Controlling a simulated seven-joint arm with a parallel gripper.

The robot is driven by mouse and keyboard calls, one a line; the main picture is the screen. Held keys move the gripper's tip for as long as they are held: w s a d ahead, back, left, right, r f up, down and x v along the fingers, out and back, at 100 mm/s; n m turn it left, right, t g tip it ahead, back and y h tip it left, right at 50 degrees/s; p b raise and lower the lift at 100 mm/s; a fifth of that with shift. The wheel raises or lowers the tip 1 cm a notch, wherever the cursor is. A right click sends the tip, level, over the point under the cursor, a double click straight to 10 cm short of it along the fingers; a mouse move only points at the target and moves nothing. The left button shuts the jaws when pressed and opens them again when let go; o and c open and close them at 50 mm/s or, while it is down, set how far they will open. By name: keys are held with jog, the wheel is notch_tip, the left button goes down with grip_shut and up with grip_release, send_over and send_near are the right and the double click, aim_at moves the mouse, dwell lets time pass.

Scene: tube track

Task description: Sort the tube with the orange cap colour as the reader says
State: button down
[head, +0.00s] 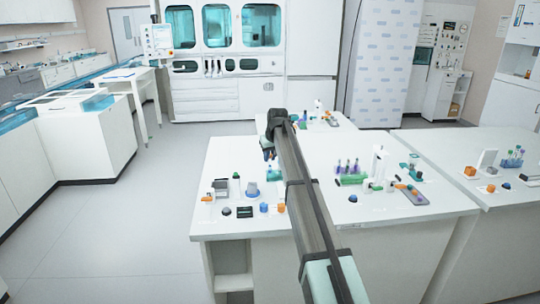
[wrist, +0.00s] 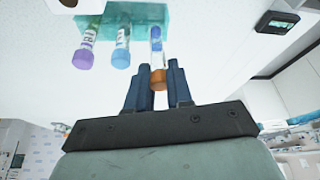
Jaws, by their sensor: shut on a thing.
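In the wrist view my gripper (wrist: 158,84) is shut on the orange-capped tube (wrist: 157,60), with the orange cap between the fingertips. The tube is clear with a blue part along its body. Its far end overlaps the teal rack (wrist: 150,14) in the picture; I cannot tell whether it is in a hole or clear of the rack. In the head view my gripper (head: 268,153) hangs above the left table, and the held tube is too small to make out. A small dark device with a lit green display (wrist: 277,21), possibly the reader, shows at the wrist view's upper right.
A purple-capped tube (wrist: 83,57) and a blue-capped tube (wrist: 121,57) stand close beside the held one. A blue-grey cone-shaped item (head: 252,190) and an orange block (head: 280,207) sit on the left table. Another rack of purple-capped tubes (head: 348,168) stands farther right.

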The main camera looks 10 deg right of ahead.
jog(key=shift+f, duration=0.7)
dwell(0.4)
jog(key=c, duration=0.9)
grip_release()
jog(key=shift+c, duration=0.2)
jog(key=shift+r, duration=0.1)
jog(key=v, duration=1.3)
jog(key=shift+r, duration=0.3)
jog(key=shift+s, duration=0.1)
